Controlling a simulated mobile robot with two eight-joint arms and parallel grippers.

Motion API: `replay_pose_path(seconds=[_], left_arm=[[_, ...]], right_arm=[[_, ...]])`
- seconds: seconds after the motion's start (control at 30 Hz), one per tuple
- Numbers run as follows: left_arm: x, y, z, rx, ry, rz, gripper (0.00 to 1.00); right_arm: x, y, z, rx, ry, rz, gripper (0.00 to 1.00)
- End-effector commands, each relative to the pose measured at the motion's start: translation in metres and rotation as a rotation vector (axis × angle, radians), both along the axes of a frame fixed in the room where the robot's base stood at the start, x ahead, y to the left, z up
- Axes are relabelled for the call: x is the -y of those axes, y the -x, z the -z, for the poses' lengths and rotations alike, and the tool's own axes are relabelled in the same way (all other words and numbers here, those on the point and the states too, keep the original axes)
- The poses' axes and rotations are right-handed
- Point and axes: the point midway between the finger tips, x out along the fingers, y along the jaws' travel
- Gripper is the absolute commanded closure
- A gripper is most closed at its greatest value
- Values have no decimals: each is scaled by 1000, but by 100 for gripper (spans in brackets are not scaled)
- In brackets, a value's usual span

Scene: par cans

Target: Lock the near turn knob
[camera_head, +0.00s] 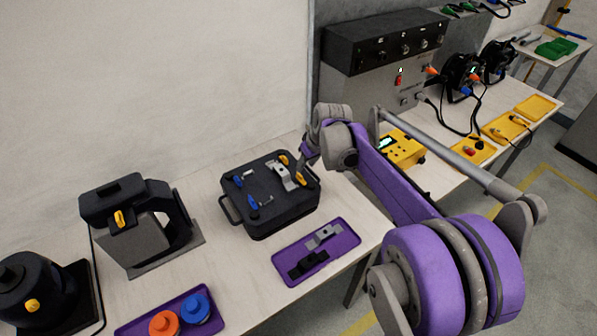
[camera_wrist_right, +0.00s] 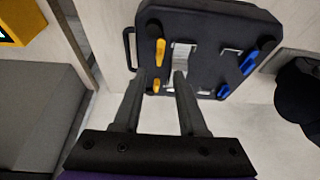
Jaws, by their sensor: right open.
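A black case (camera_head: 268,222) lies on the table with two yellow turn knobs, one further back (camera_head: 284,159) and one nearer (camera_head: 301,178), on its right side. In the right wrist view one yellow knob (camera_wrist_right: 160,52) stands clear of the fingers. The other yellow knob (camera_wrist_right: 156,86) appears between the open fingertips of my right gripper (camera_wrist_right: 160,78); contact cannot be told. Two blue knobs (camera_wrist_right: 248,63) (camera_wrist_right: 224,92) are on the case's other side. In the head view my right gripper (camera_head: 304,164) is at the case's back right, mostly hidden by its wrist. My left gripper is out of view.
A purple tray (camera_head: 345,247) with grey and black parts lies in front of the case. A black stand (camera_head: 112,205) is left of it. A yellow instrument (camera_head: 402,150) and a control panel (camera_head: 365,90) stand to the right and behind.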

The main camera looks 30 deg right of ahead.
Motion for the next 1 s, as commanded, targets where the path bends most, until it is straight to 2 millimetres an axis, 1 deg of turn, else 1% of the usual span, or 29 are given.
replay_pose_path(seconds=[0.03, 0.1, 0.2, 0.33, 0.5, 0.77, 0.9, 1.0], left_arm=[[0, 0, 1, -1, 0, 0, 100], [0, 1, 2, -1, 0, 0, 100], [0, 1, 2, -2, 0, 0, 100], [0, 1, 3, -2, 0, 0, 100], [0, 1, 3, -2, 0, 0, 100], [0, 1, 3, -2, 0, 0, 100], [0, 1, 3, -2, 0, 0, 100], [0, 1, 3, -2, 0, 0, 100]], right_arm=[[-1, -5, 11, 0, -1, -1, 59], [-1, -10, 23, 0, 0, 0, 59], [-2, -16, 39, 0, 0, 0, 59], [-2, -22, 53, 0, 0, 0, 59], [-2, -26, 62, 0, 0, 1, 59], [-2, -26, 62, 0, 0, 1, 59], [-2, -26, 62, 0, 0, 1, 84], [-2, -26, 62, 0, 0, 1, 100]])
